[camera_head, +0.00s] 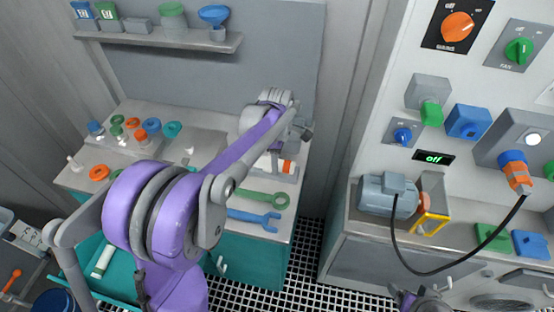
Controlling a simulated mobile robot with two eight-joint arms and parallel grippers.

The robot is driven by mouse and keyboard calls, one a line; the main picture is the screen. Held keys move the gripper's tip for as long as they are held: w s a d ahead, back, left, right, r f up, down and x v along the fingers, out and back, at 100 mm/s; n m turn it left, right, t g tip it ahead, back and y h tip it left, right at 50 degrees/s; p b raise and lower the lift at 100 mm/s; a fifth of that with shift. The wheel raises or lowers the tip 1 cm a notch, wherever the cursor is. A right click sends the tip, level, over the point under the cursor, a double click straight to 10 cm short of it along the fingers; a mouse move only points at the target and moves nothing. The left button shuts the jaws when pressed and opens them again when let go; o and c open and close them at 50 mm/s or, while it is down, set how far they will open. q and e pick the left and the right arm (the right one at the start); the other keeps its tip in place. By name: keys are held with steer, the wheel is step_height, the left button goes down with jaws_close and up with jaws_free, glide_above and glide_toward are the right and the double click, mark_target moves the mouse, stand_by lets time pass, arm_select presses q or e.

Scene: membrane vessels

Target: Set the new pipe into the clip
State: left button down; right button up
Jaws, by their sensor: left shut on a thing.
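My left arm reaches from the lower left over the bench, with its wrist near the back right corner. My left gripper (284,148) is largely hidden behind the forearm. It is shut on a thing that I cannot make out. A white piece with an orange end (287,166) shows just below it at the bench's right side; I cannot tell whether this is the pipe, the clip or part of a holder. A white and green tube (103,260) lies in the open teal drawer at the lower left.
A green wrench (262,197) and a blue wrench (254,219) lie on the bench front. Several coloured rings and fittings stand on the left. A shelf (160,38) holds containers and funnels. A motor (388,195) and a hanging cable (440,271) are on the right.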

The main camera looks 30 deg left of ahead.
arm_select(q)
steer(key=shift+c, duration=1.3)
jaws_free()
step_height(320, 180, up, 11)
steer(key=shift+f, duration=0.1)
